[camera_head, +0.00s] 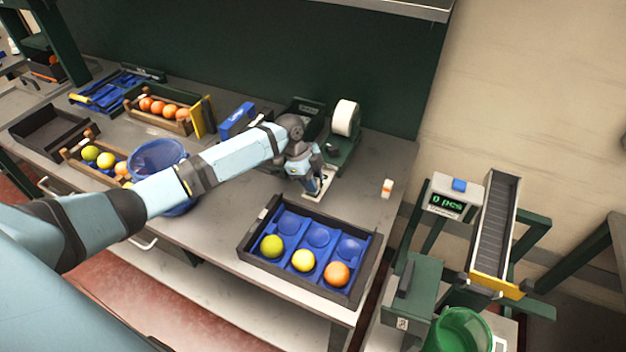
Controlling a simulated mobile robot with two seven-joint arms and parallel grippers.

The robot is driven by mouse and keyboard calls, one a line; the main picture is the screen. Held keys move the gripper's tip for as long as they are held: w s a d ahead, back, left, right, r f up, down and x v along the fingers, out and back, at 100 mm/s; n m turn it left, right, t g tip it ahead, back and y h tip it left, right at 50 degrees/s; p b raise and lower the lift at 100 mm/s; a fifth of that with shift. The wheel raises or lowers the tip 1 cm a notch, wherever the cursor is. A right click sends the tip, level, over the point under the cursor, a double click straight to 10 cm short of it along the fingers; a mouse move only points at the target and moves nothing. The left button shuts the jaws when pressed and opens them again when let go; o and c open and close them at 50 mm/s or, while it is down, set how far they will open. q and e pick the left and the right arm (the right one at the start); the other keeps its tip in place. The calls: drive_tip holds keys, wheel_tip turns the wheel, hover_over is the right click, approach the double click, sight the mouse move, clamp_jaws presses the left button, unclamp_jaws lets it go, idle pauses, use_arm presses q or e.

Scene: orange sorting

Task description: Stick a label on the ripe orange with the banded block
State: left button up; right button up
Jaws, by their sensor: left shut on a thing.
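My left gripper (316,190) reaches down over the bench behind the dark tray. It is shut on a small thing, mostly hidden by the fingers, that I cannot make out. A pale flat piece (325,183) lies beneath the fingers. A small white block with an orange band (387,188) stands on the bench to the right, apart from the gripper. The ripe orange (337,273) sits in the front right pocket of the dark tray (257,212). A yellow fruit (303,260) and a yellow-green fruit (272,246) sit left of it. My right gripper is not in view.
A green dispenser with a white roll (345,118) stands behind the gripper. A blue basket (158,160) and fruit crates (152,121) are at the left. A green counter stand (447,204) with a chute (495,225) and a green bin (460,330) are right of the bench.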

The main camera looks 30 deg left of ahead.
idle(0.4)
use_arm(q)
drive_tip(key=shift+r+p, duration=0.8)
drive_tip(key=shift+r, duration=0.05)
wheel_tip(320, 180, up, 5)
drive_tip(key=p, duration=0.4)
drive_tip(key=shift+r, duration=0.2)
drive_tip(key=shift+f, duration=0.1)
